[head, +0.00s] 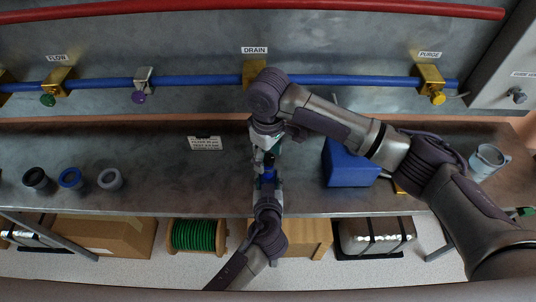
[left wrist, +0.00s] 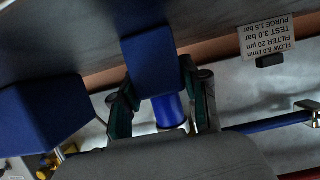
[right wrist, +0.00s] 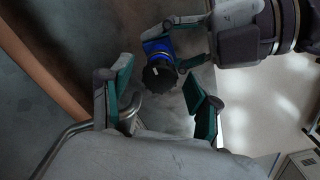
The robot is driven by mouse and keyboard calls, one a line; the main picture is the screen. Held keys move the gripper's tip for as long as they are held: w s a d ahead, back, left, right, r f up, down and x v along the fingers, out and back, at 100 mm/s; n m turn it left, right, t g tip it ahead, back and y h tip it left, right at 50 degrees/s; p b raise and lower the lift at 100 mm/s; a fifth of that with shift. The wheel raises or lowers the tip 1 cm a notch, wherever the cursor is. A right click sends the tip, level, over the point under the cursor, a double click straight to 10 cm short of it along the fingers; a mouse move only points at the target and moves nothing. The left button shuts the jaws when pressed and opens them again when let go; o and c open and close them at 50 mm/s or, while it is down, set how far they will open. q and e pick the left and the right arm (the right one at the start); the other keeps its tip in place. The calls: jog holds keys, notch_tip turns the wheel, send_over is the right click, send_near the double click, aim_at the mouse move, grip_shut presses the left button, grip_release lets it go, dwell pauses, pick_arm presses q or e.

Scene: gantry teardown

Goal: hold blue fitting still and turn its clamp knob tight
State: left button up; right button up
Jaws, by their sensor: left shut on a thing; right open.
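The blue fitting (head: 269,174) stands above the bench in the middle of the head view. My left gripper (head: 268,184) is shut on it; in the left wrist view its fingers lie on both sides of the blue fitting (left wrist: 169,109). The clamp knob is black and ribbed, and shows best in the right wrist view (right wrist: 159,75), at the end of the blue fitting (right wrist: 157,46). My right gripper (right wrist: 160,96) is open, its fingertips on either side of the knob's line; I cannot tell whether they touch it. In the head view the right wrist partly covers this spot.
A blue block-shaped bin (head: 349,165) stands close on the right, with a grey mug (head: 487,160) farther right. Several round caps (head: 71,178) sit at the bench's left. A blue pipe (head: 200,83) with brass clamps runs along the back panel. A small label card (head: 205,143) stands behind.

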aim_at(268, 157)
notch_tip(268, 157, up, 12)
dwell(0.6)
pick_arm(q)
jog(key=o, duration=1.4)
